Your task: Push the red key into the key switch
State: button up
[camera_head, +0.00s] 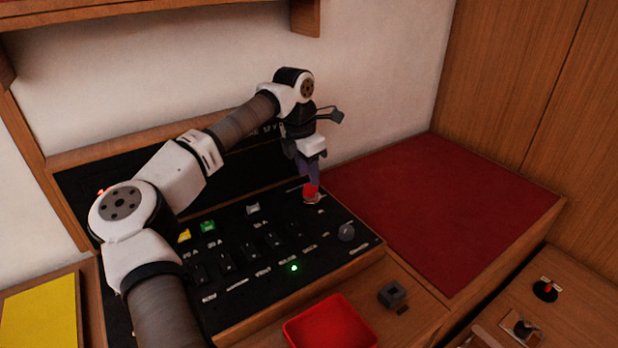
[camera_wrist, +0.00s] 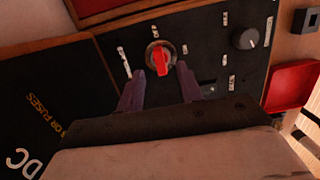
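The red key (camera_wrist: 160,62) stands at the round metal key switch (camera_wrist: 151,50) on the black panel. How deep it sits cannot be told. In the head view the red key (camera_head: 310,191) is at the panel's upper right, just below my fingertips. My gripper (camera_wrist: 160,70) is open, with one purple finger on each side of the key and visible gaps between. In the head view my gripper (camera_head: 311,178) points down at the panel, and its fingers hide the top of the key.
The black panel (camera_head: 235,284) carries several switches, coloured buttons, a green light (camera_head: 294,268) and a grey knob (camera_head: 346,232) right of the key. A red tray (camera_head: 330,326) lies in front. A red mat (camera_head: 430,205) covers the bench at the right.

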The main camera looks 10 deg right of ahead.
notch_tip(320, 180, up, 12)
jog(key=a+b, duration=0.1)
jog(key=shift+s+a+f+b, duration=0.15)
jog(key=shift+s+a+b, duration=0.1)
jog(key=shift+a+b, duration=0.05)
